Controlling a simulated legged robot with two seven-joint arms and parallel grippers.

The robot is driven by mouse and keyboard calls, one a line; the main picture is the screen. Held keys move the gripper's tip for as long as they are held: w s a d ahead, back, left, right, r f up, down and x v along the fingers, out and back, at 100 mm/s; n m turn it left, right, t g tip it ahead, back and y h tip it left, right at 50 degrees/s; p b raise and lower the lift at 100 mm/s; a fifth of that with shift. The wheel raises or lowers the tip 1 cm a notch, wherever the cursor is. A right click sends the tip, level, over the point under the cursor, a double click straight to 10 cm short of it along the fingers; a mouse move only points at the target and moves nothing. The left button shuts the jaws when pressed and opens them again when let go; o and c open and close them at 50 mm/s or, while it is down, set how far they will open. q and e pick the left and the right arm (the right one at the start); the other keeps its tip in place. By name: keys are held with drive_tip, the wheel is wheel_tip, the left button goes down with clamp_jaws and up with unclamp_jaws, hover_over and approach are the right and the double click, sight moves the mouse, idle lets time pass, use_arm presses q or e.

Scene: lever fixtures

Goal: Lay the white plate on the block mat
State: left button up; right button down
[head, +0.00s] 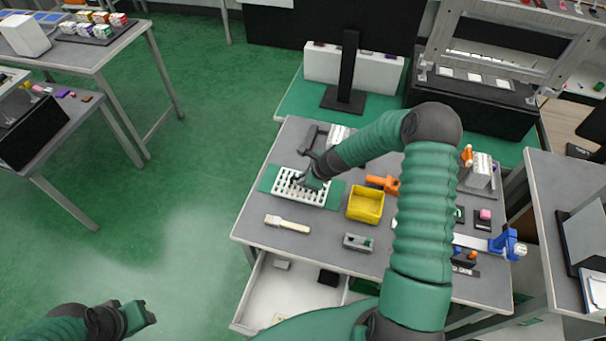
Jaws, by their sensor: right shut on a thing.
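The white plate (290,190), a flat piece with rows of dark holes, is over the green block mat (336,190) at the left part of the grey table. The mat shows at the plate's left and right ends. I cannot tell whether the plate touches the mat or is slightly above it. My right gripper (300,181) is shut on the plate near its upper edge, and the fingertips are small and partly hidden by the hand. My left gripper (138,313) is low at the left, over the floor, away from the table; its finger gap is unclear.
A yellow bin (366,204) stands right of the mat, with an orange tool (383,183) behind it. A pale-handled brush (287,223) and a grey fixture (358,242) lie in front. An open drawer (262,290) sticks out below the table's front edge.

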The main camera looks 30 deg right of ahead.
sight(298, 174)
drive_tip(key=w, duration=0.1)
drive_tip(key=w+d, duration=0.1)
drive_tip(key=w, duration=0.1)
drive_tip(key=shift+w+d+f, duration=0.1)
drive_tip(key=shift+d+f, duration=0.25)
drive_tip(key=shift+f, duration=0.05)
wheel_tip(298, 174, down, 2)
drive_tip(key=shift+f+p, duration=0.2)
drive_tip(key=shift+p, duration=0.1)
drive_tip(key=shift+d+f, duration=0.1)
drive_tip(key=shift+f, duration=0.3)
drive_tip(key=c, duration=1.5)
unclamp_jaws()
drive_tip(key=shift+r, duration=0.1)
